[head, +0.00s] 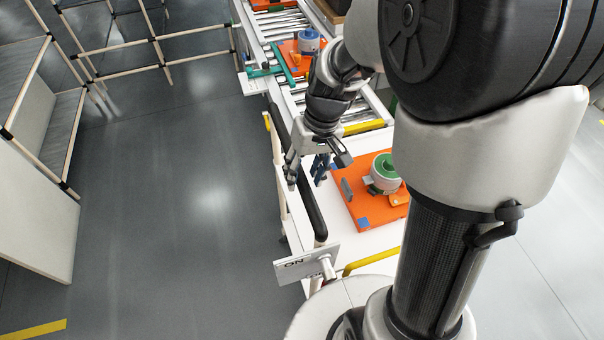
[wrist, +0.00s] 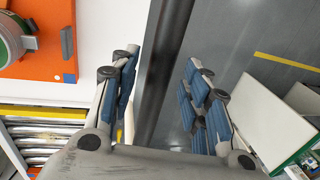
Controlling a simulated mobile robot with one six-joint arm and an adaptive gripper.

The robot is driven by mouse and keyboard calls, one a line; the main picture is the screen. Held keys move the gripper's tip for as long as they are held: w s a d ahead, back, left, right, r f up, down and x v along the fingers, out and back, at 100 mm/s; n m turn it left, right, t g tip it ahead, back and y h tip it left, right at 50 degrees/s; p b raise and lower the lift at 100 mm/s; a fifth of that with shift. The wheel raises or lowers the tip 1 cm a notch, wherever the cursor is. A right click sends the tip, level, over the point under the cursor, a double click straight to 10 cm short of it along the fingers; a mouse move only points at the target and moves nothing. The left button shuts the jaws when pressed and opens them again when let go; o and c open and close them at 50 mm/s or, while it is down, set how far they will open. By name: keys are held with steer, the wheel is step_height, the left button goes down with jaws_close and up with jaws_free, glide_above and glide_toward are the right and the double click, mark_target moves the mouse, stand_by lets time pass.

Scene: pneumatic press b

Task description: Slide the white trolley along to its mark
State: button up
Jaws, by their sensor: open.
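The white trolley (head: 374,246) stands in the middle of the head view, and part of its white top shows in the wrist view (wrist: 112,22). A black handle bar (head: 309,200) runs along its left side. My gripper (head: 305,176) is open at this bar. In the wrist view, the bar (wrist: 164,62) passes between the two spread, blue-padded fingers. I see no clear grip on it, and contact cannot be told. An orange plate (head: 358,208) with a green and grey round part (head: 384,174) lies on the trolley. Which floor marking is the trolley's mark cannot be told.
A roller conveyor (head: 279,27) with another orange plate (head: 291,66) lies beyond the trolley. An "ON" plate (head: 306,265) stands at its near left corner. Grey floor at left is open, with yellow tape (head: 34,329). Shelving (head: 36,150) stands far left.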

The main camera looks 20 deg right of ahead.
steer(key=shift+a+f, duration=0.1)
steer(key=shift+f, duration=0.35)
jaws_close()
stand_by(0.3)
